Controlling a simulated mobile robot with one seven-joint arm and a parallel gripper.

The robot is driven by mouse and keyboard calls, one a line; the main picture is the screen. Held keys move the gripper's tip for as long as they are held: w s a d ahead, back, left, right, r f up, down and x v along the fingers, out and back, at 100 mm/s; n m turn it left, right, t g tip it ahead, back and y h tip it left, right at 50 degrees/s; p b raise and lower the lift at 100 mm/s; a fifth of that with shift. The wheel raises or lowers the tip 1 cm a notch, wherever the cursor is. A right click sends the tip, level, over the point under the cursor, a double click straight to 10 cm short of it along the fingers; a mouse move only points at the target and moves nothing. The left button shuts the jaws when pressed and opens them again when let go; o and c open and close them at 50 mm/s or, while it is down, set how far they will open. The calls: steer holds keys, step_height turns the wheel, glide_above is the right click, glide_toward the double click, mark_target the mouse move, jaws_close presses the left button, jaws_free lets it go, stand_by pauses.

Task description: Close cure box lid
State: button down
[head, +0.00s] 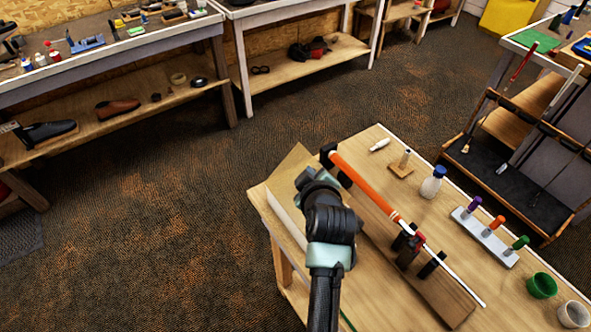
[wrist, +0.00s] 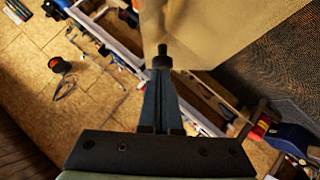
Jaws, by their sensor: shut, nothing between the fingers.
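The cure box (head: 284,215) is at the left end of the wooden bench, mostly hidden behind my arm. Its tan lid (head: 293,168) stands raised and tilted, not flat on the box. In the wrist view the lid (wrist: 230,30) is a large tan panel filling the top middle. My gripper (wrist: 162,58) is shut and empty, its fingertips overlapping the panel's lower edge in that view. I cannot tell whether they touch it. In the head view my arm hides the fingertips.
A golf club with an orange grip (head: 365,184) lies clamped along the bench, right of my arm. Further right are a white bottle with a blue cap (head: 432,184), a rack of coloured tubes (head: 484,236) and a green cup (head: 541,285). Carpet (head: 170,235) is clear on the left.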

steer(key=w+d+f+y+b, duration=0.1)
steer(key=d+f+m+g+y+b, duration=0.1)
steer(key=d+b, duration=0.1)
steer(key=w+d+f+m+g+y+b, duration=0.1)
steer(key=f+b, duration=0.1)
steer(key=shift+w+d+f, duration=0.1)
steer(key=shift+w+d, duration=0.1)
steer(key=shift+w, duration=0.1)
steer(key=shift+w+d+f+m+g+y+b, duration=0.2)
steer(key=shift+d+f+b, duration=0.25)
steer(key=shift+b, duration=0.3)
steer(key=shift+w+d+f+m+g+y+b, duration=0.2)
steer(key=shift+f+b, duration=0.35)
steer(key=shift+b, duration=0.2)
